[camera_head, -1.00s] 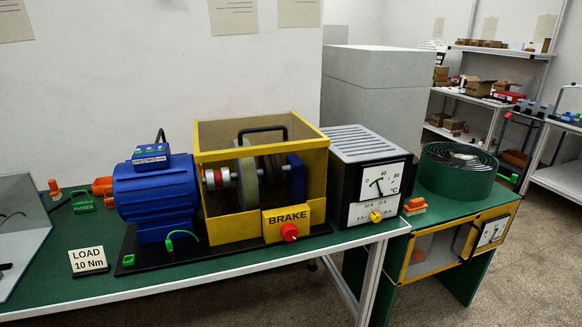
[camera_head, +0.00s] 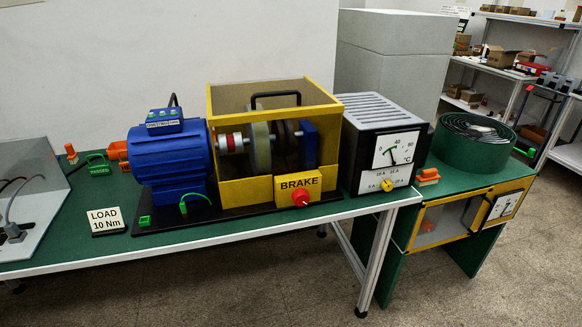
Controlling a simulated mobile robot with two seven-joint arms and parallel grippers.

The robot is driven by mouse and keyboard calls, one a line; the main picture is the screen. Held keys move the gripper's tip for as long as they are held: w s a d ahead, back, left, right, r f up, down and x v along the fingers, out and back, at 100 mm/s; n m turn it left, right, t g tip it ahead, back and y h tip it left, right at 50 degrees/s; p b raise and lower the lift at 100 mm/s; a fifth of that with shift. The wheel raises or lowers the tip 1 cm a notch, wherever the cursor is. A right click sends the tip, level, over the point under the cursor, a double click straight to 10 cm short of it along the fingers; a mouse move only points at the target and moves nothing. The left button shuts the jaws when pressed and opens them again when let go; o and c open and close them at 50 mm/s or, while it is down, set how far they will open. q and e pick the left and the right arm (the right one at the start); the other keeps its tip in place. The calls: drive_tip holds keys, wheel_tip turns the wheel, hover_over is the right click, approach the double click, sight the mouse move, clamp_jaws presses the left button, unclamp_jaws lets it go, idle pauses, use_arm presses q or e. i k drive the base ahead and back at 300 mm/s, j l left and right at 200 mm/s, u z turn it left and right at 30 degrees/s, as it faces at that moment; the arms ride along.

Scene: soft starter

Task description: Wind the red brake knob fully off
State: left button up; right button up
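The red brake knob (camera_head: 301,198) sits on the front of the yellow BRAKE plate (camera_head: 298,186). The plate is at the lower front right of the yellow brake frame (camera_head: 245,193), near the front edge of the bench. The knob's turned position cannot be told at this size. Neither of my grippers shows in the head view.
A blue motor (camera_head: 168,160) stands left of the brake. A LOAD 10 Nm sign (camera_head: 106,219) stands near the front edge of the green bench (camera_head: 190,238). A meter box (camera_head: 384,150) stands close on the right. Floor in front is clear.

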sight(300, 198)
drive_tip(key=i+l+u, duration=0.1)
drive_tip(key=l, duration=0.4)
drive_tip(key=i+l+u, duration=0.1)
drive_tip(key=l, duration=0.4)
drive_tip(key=i+l+u, duration=0.1)
drive_tip(key=i+l, duration=0.15)
drive_tip(key=l, duration=0.25)
drive_tip(key=i+l+u, duration=0.1)
drive_tip(key=l, duration=0.45)
drive_tip(key=i+l+u, duration=0.1)
drive_tip(key=l, duration=0.4)
drive_tip(key=i+l+u, duration=0.1)
drive_tip(key=l, duration=0.45)
